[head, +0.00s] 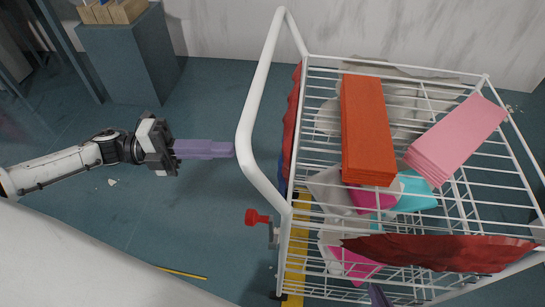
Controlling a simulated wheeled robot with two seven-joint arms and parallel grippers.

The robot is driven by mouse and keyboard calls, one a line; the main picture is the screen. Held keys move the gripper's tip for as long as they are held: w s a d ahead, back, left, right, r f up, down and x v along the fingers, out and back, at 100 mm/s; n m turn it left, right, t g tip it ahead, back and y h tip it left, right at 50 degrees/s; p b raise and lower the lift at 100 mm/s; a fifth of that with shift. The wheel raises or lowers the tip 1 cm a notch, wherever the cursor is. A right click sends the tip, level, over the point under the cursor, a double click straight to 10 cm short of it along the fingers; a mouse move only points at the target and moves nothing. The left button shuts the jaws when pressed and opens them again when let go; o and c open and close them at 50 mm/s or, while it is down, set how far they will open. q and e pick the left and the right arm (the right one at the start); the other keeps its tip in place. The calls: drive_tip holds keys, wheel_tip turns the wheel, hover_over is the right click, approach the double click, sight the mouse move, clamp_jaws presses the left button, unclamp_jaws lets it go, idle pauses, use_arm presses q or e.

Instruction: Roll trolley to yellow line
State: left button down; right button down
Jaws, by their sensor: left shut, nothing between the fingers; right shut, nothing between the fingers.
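The trolley is a white wire cart (470,200) filling the right half of the head view, with a looped white handle (247,130) on its left side. My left gripper (232,149) has its purple fingers shut and empty, pointing right, with the tips at or very near the handle bar; I cannot tell if they touch. Only a purple fingertip of my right gripper (378,295) shows at the bottom edge, by the trolley's near side. A thin yellow line (183,272) lies on the floor at lower left. A wider yellow strip (293,280) shows under the trolley's left end.
The trolley carries an orange stack (367,130), a pink stack (457,138), a dark red sheet (440,252) and other coloured pieces. A red knob (256,217) sticks out near its left corner. A grey-blue pedestal (130,55) stands at upper left. A pale wall (230,28) runs behind.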

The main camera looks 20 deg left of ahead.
use_arm(q)
drive_tip(key=d+m+g, duration=0.1)
drive_tip(key=d+g, duration=0.1)
drive_tip(key=d, duration=0.9)
drive_tip(key=shift+w+d+r+m+b, duration=0.25)
drive_tip(key=shift+w+r+m+b, duration=0.1)
drive_tip(key=shift+w+r+m, duration=0.1)
drive_tip(key=shift+d, duration=0.1)
